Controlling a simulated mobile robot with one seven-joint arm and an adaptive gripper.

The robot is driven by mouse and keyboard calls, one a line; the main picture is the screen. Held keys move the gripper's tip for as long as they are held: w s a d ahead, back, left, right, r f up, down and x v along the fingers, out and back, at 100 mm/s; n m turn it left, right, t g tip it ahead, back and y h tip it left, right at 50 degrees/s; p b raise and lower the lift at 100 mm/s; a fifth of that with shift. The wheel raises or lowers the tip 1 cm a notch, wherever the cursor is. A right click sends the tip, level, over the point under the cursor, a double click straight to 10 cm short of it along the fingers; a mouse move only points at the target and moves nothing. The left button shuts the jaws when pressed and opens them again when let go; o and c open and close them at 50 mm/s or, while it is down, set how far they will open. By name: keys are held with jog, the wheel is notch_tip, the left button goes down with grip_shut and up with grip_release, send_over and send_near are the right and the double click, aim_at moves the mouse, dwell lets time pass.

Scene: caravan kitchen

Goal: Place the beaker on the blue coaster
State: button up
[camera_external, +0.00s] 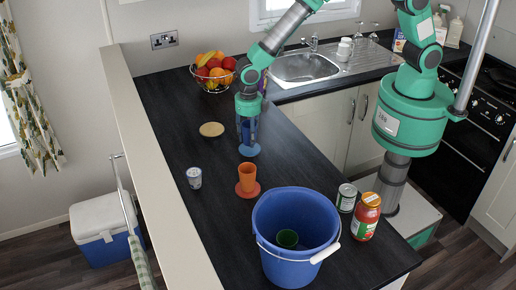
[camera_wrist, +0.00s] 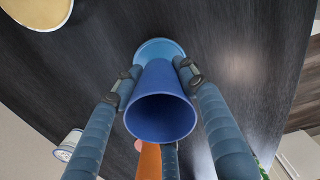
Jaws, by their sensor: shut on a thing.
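The blue beaker (camera_wrist: 160,112) is upright between the fingers of my gripper (camera_wrist: 158,74), its open mouth facing the wrist camera. In the outside view my gripper (camera_external: 248,122) points straight down and is shut on the beaker (camera_external: 249,138), which is partly hidden by the fingers. The blue coaster (camera_external: 250,151) lies on the dark counter directly under the beaker; its light blue edge also shows past the beaker's base in the wrist view (camera_wrist: 160,46). I cannot tell whether the beaker's base touches the coaster.
An orange cup (camera_external: 247,176) stands on a red coaster (camera_external: 248,192) nearby.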

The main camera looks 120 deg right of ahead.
jog(key=shift+f, duration=1.15)
jog(key=shift+f, duration=0.15)
jog(key=o, duration=1.1)
notch_tip(320, 180, up, 12)
jog(key=shift+r, duration=0.15)
